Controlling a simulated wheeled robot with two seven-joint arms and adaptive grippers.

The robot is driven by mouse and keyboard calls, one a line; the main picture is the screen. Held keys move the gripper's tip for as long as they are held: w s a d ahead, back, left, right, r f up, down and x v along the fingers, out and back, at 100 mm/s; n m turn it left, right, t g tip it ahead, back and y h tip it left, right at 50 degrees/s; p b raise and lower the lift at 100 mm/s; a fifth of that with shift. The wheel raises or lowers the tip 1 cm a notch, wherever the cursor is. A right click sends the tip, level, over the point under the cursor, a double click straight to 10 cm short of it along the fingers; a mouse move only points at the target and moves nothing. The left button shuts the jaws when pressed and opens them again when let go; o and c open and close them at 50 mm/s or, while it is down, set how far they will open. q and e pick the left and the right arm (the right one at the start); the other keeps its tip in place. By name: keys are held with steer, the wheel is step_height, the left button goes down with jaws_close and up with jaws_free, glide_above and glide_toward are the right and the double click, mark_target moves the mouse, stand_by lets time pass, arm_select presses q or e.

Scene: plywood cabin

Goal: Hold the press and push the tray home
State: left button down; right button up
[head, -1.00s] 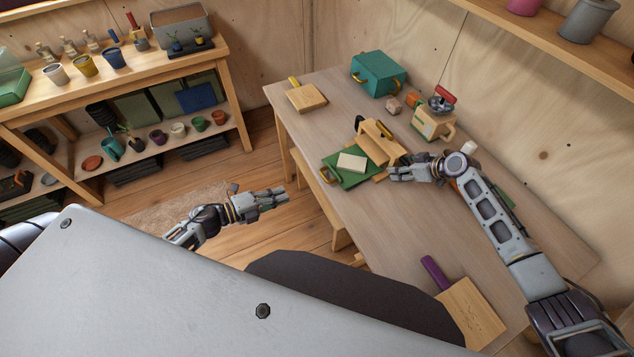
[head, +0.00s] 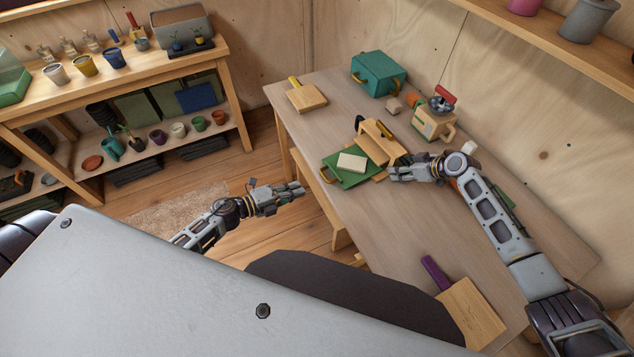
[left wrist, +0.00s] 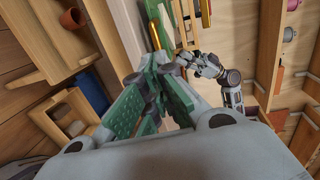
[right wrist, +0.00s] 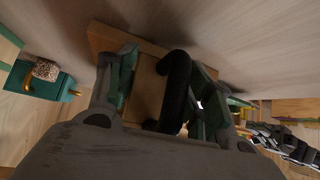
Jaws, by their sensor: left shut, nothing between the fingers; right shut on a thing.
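The wooden press (head: 377,142) stands on the table, with a black part at its far left. The green tray (head: 357,180) sticks out of the press toward the table's left edge. It has a yellow handle (head: 327,176) and carries a cream block (head: 351,162). My right gripper (head: 393,173) is at the press's near side, shut on it; the right wrist view shows wood and a curved black handle (right wrist: 176,88) between the fingers. My left gripper (head: 302,189) is shut and empty, off the table's left edge, short of the yellow handle and apart from it.
A board with a yellow handle (head: 307,97) lies at the far left, another with a purple handle (head: 470,312) in front. The near middle of the table is clear.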

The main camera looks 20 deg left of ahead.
arm_select(q)
glide_toward(350, 167)
steer(key=shift+s+a+f, duration=0.95)
steer(key=shift+s+a, duration=0.2)
steer(key=shift+a, duration=0.05)
steer(key=shift+w, duration=0.1)
steer(key=shift+d+r+x, duration=0.1)
steer(key=shift+r+x, duration=0.25)
steer(key=shift+x, duration=1.7)
steer(key=shift+d+r+x, duration=0.1)
steer(key=shift+r+x, duration=0.3)
steer(key=shift+x, duration=1.6)
steer(key=shift+r+x, duration=0.35)
steer(key=shift+x, duration=1.7)
steer(key=shift+w+d, duration=0.1)
steer(key=shift+w, duration=0.1)
arm_select(e)
steer(key=shift+a, duration=0.15)
arm_select(q)
steer(key=shift+r, duration=0.1)
arm_select(e)
steer(key=shift+s, duration=0.1)
arm_select(q)
steer(key=shift+v, duration=3.9)
steer(key=f+v, duration=0.1)
steer(key=v, duration=0.5)
steer(key=shift+r, duration=0.45)
arm_select(e)
steer(key=shift+d, duration=0.2)
